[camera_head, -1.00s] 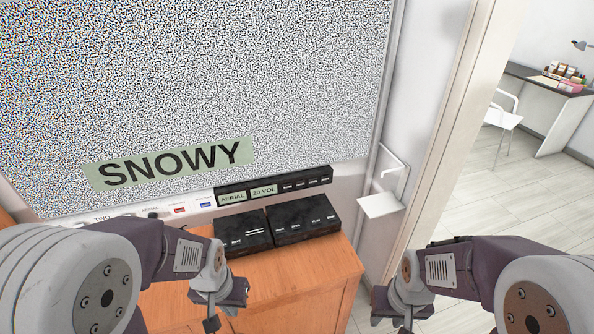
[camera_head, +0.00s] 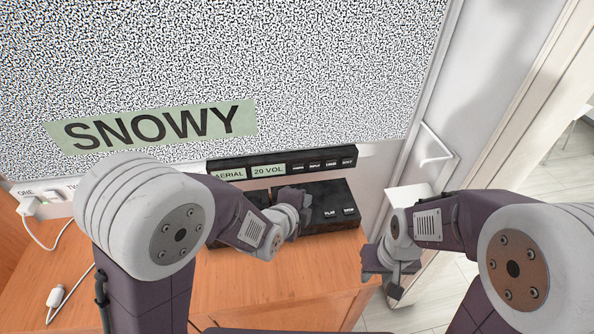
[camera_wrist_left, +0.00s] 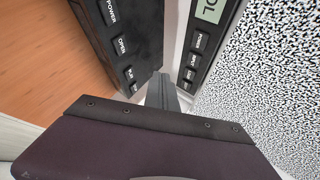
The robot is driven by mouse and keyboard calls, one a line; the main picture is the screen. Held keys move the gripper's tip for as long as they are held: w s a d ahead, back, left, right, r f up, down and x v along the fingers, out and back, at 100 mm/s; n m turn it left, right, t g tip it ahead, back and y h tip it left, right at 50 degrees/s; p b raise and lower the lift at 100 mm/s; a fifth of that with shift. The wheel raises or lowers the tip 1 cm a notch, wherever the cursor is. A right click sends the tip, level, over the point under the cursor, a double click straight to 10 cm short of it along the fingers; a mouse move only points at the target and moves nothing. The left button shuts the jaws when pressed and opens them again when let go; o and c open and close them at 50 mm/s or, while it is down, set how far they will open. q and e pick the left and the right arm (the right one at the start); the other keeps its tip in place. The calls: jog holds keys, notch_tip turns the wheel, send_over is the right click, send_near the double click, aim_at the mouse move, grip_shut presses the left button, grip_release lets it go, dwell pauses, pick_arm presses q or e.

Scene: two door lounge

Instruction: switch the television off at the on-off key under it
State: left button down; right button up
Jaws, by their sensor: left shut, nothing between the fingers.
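The television (camera_head: 330,70) shows black-and-white snow and bears a green label reading SNOWY. Under it is a black key strip (camera_head: 225,163) with displays reading AERIAL and 20 VOL and several small keys (camera_head: 325,164) at its right; their words are too small to read surely. My left gripper (camera_head: 304,195) is shut and empty, just below these keys and over a black box. In the left wrist view its fingers (camera_wrist_left: 160,90) point between the box and the strip's keys (camera_wrist_left: 192,65); contact cannot be told. My right gripper (camera_head: 382,272) hangs right of the cabinet, its jaws unclear.
The black box (camera_head: 345,218) with POWER, OPEN and PLAY keys stands on the wooden cabinet (camera_head: 270,285), close below the strip. A white wall bracket (camera_head: 408,195) is at right. A white plug and cable (camera_head: 57,296) lie at left. A doorway opens at far right.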

aim_at(298, 167)
pick_arm(q)
jog(key=w+a+p, duration=0.1)
jog(key=w, duration=0.7)
jog(key=shift+w+a, duration=0.35)
jog(key=shift+a, duration=0.05)
jog(key=shift+w, duration=0.1)
dwell(1.8)
jog(key=shift+w, duration=0.3)
